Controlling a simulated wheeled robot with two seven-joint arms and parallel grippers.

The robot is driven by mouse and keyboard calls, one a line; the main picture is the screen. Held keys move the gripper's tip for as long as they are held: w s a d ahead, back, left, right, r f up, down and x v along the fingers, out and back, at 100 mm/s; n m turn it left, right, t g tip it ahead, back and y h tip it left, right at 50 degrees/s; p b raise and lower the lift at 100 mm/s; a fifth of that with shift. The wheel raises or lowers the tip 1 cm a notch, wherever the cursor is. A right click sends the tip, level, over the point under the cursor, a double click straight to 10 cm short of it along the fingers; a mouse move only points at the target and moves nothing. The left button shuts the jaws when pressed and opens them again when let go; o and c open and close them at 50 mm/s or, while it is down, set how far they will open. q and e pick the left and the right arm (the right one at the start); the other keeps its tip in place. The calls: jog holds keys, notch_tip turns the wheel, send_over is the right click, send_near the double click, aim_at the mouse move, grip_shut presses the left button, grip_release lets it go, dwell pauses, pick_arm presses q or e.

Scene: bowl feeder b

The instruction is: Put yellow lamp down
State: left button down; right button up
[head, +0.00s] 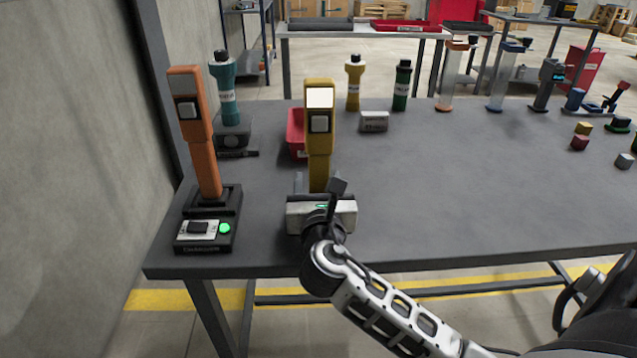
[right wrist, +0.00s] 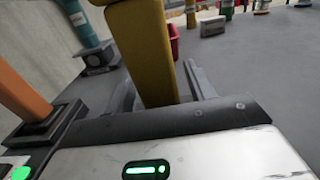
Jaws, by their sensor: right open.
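The yellow lamp (head: 319,152) stands upright on the grey table near its front left, with its lower end hidden behind my right gripper. My right gripper (head: 318,184) is open around the lamp's lower shaft. In the right wrist view the yellow shaft (right wrist: 145,50) rises between the two spread fingers (right wrist: 160,88), and a gap shows between the shaft and the right-hand finger. Whether the left-hand finger touches it I cannot tell. My left gripper is not in view.
An orange lamp (head: 197,140) stands in a black charger (head: 207,245) to the left. A red bin (head: 296,134) is just behind the yellow lamp, with a grey labelled box (head: 374,121) to its right. Teal, yellow and green bottles stand farther back. The table's middle right (head: 470,180) is clear.

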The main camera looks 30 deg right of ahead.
jog(key=v, duration=1.1)
jog(key=shift+s+a+f, duration=0.1)
jog(key=shift+s+a, duration=0.15)
